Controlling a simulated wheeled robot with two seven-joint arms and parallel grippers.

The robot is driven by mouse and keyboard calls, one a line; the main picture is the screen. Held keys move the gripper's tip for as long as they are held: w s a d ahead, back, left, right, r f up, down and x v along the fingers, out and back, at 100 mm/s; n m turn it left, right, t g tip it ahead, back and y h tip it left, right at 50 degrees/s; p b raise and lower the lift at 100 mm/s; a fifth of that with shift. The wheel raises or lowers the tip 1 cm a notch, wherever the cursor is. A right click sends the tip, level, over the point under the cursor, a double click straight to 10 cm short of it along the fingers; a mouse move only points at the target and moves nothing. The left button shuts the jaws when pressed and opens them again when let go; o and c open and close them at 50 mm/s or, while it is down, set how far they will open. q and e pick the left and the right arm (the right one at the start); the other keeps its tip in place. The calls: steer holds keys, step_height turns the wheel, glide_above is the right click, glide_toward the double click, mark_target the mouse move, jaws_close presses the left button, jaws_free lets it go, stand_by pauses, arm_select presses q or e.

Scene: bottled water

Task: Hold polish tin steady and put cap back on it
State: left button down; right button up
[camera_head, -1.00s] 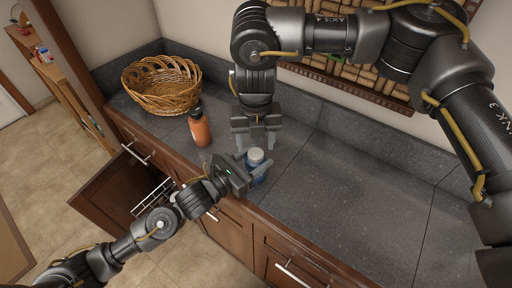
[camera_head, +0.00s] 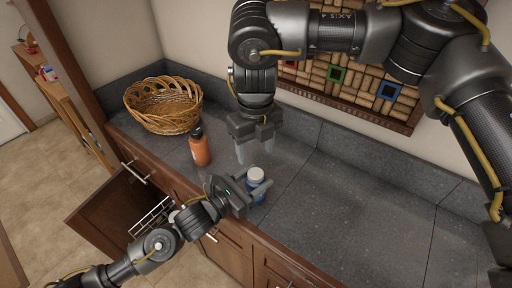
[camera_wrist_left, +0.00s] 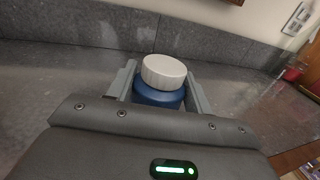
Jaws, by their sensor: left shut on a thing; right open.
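The polish tin (camera_head: 256,191) is a small blue container standing upright near the front edge of the grey counter. My left gripper (camera_head: 258,189) is shut on the tin's blue body from the front left. The left wrist view shows the blue tin (camera_wrist_left: 158,96) between the two fingers, with the white ribbed cap (camera_wrist_left: 164,72) on it above them. My right gripper (camera_head: 254,153) is open and empty, fingers pointing down, above and behind the cap and apart from it.
An orange bottle (camera_head: 200,150) with a dark cap stands left of the tin. A wicker basket (camera_head: 165,108) is at the back left. A drawer (camera_head: 125,195) hangs open below the counter. The counter (camera_head: 350,200) to the right is clear.

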mark_target(255, 174)
steer(key=shift+f, duration=0.15)
steer(key=shift+f, duration=3.9)
steer(key=c, duration=1)
steer(key=shift+c, duration=0.2)
steer(key=m, duration=0.3)
steer(key=o, duration=1.1)
